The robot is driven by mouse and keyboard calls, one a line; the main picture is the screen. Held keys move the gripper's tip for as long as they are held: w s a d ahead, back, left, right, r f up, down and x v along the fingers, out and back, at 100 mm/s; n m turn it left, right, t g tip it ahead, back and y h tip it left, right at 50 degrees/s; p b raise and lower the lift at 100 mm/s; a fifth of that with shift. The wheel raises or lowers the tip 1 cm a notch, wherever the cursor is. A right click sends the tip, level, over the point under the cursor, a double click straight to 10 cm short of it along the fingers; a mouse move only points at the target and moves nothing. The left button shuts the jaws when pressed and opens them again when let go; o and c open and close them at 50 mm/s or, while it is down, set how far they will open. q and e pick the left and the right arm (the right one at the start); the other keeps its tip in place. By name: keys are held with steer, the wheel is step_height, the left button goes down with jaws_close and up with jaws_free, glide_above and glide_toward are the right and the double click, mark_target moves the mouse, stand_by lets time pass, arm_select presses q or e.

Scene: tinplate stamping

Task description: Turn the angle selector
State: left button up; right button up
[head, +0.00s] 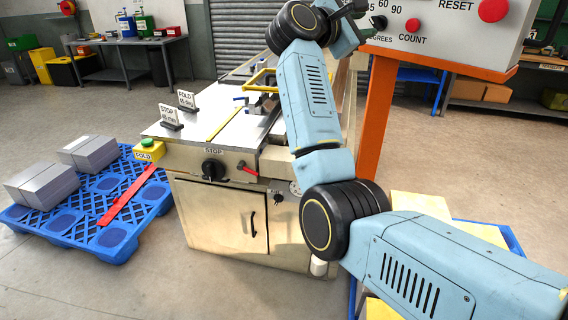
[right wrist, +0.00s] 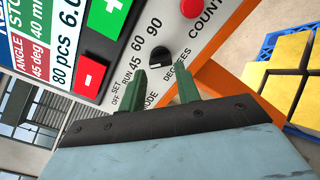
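The angle selector is a black knob (right wrist: 160,58) on the pale face of the control panel (right wrist: 215,35). The marks 45, 60 and 90 stand beside it, with DEGREES below. Which mark it points to is too small to tell. My right gripper (right wrist: 161,76) is open, its two green fingers apart and empty. Its fingertips are close to the knob, one on either side of its lower edge; I cannot tell whether they touch it. In the head view the panel (head: 450,32) is at the top right, with my right arm reaching up to it. My left gripper is not in view.
A red COUNT button (right wrist: 192,8) is near the knob, and green plus and red minus buttons are on the panel. The fingers cover part of the MODE area. An orange post (head: 377,115) carries the panel. A folding machine (head: 225,150) and a blue pallet (head: 90,225) stand left.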

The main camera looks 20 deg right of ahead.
steer(key=v, duration=0.9)
steer(key=w+a+f+n+t+y, duration=0.2)
steer(key=f+n+t+y, duration=0.1)
steer(key=f+n, duration=0.8)
steer(key=w+a+f+n+t+y+p, duration=0.1)
steer(key=f+n+t, duration=0.4)
steer(key=f+n, duration=0.6)
steer(key=w+a+f+n+t+y+p, duration=0.1)
steer(key=w+a+f+n+t+y, duration=0.2)
steer(key=f+n, duration=0.9)
steer(key=shift+a+f+t+y, duration=0.65)
steer(key=shift+a+t+y, duration=0.1)
steer(key=shift+y, duration=0.35)
